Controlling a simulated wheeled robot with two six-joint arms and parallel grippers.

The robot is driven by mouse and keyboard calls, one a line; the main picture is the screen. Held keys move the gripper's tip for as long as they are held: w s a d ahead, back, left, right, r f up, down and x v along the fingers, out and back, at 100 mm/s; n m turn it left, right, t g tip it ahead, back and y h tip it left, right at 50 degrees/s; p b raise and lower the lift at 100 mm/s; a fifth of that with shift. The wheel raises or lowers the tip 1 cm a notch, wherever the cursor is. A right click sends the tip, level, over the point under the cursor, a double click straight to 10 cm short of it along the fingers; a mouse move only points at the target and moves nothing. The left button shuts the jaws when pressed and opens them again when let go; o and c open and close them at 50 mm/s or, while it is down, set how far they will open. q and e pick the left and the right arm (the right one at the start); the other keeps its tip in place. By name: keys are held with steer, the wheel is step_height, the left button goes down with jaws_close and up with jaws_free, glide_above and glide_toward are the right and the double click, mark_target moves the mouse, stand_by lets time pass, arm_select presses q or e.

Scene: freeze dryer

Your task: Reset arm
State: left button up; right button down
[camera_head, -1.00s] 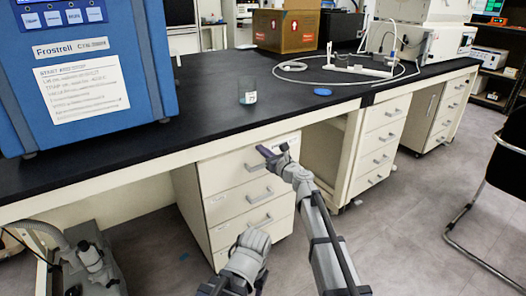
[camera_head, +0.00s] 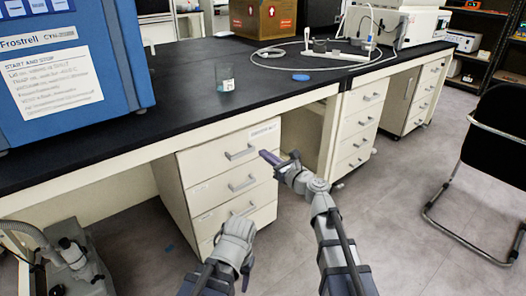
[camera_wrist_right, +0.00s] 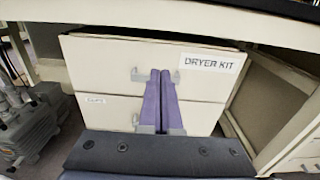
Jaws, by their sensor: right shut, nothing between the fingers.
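My right gripper (camera_head: 268,157) is shut and empty, in front of the white drawer cabinet under the bench. In the right wrist view its two purple fingers (camera_wrist_right: 160,98) are pressed together and overlap the handle of the top drawer (camera_wrist_right: 105,50). That drawer has a label (camera_wrist_right: 209,63) reading "DRYER KIT". I cannot tell from these views whether the fingers touch the handle; nothing is held. My left arm's wrist (camera_head: 238,235) shows at the lower middle of the head view, in front of the lower drawers. Its fingers are not clear.
The black bench top (camera_head: 200,110) holds a blue freeze dryer (camera_head: 110,60), a glass beaker (camera_head: 225,77), a blue disc (camera_head: 301,77) and a cardboard box (camera_head: 262,18). A pump (camera_head: 75,262) stands on the floor at left. A black chair (camera_head: 495,135) stands at right.

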steer(key=s+f+n+g+h, duration=0.3)
steer(key=s+f+n+g, duration=0.6)
steer(key=s+f+n, duration=0.75)
steer(key=s+d+f+n+g+h, duration=0.3)
steer(key=s+d+n+h, duration=0.1)
steer(key=d+n, duration=0.25)
steer(key=s+d+f+n+g+h, duration=0.2)
steer(key=s+d+n+h, duration=0.25)
steer(key=d+n, duration=0.2)
steer(key=s+a+r+n+p, duration=0.2)
steer(key=s+a+r+p, duration=0.1)
steer(key=a, duration=0.2)
steer(key=s+a+r+n+p, duration=0.1)
steer(key=s+a+r+p, duration=0.15)
steer(key=a, duration=0.35)
step_height(320, 180, up, 36)
steer(key=p, duration=3.6)
steer(key=shift+r+g+p, duration=0.2)
steer(key=shift+g+p, duration=0.15)
steer(key=shift+g, duration=0.05)
steer(key=shift+d, duration=0.1)
